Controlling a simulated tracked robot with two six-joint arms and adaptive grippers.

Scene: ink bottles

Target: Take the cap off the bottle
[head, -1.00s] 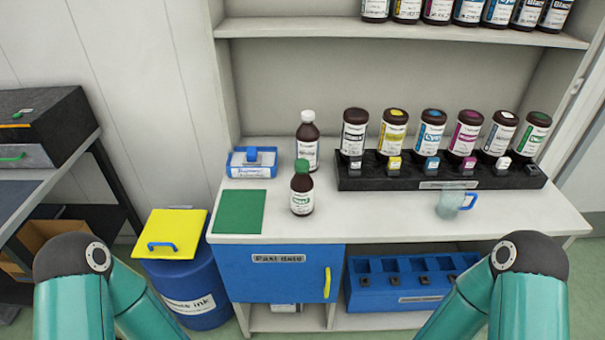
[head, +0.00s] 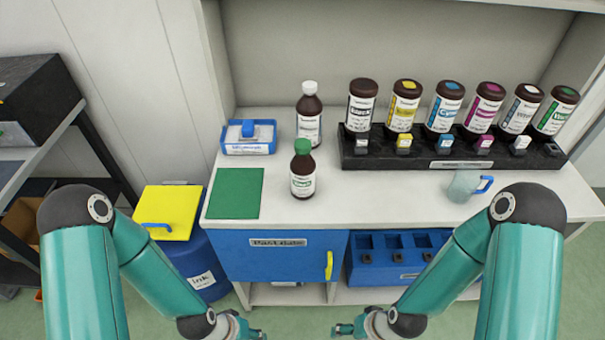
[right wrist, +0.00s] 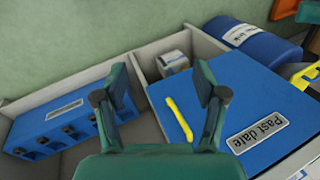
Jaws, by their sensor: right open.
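A brown bottle with a green cap (head: 303,170) stands upright on the white counter, right of the green mat (head: 236,194). A second brown bottle with a white cap (head: 309,118) stands upright behind it. Both caps are on. My left gripper (head: 246,331) is low at the bottom edge of the head view, in front of the counter, partly cut off. My right gripper (head: 346,330) is beside it to the right, also low and away from the bottles. In the right wrist view it (right wrist: 162,80) is open and empty, facing the blue cabinet door.
A black rack (head: 380,162) of several upside-down ink bottles stands at the counter's back right. A glass with a blue handle (head: 465,186) is in front of it. A blue-and-white box (head: 249,138) is at the left. A blue bin with a yellow lid (head: 168,212) stands left of the counter.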

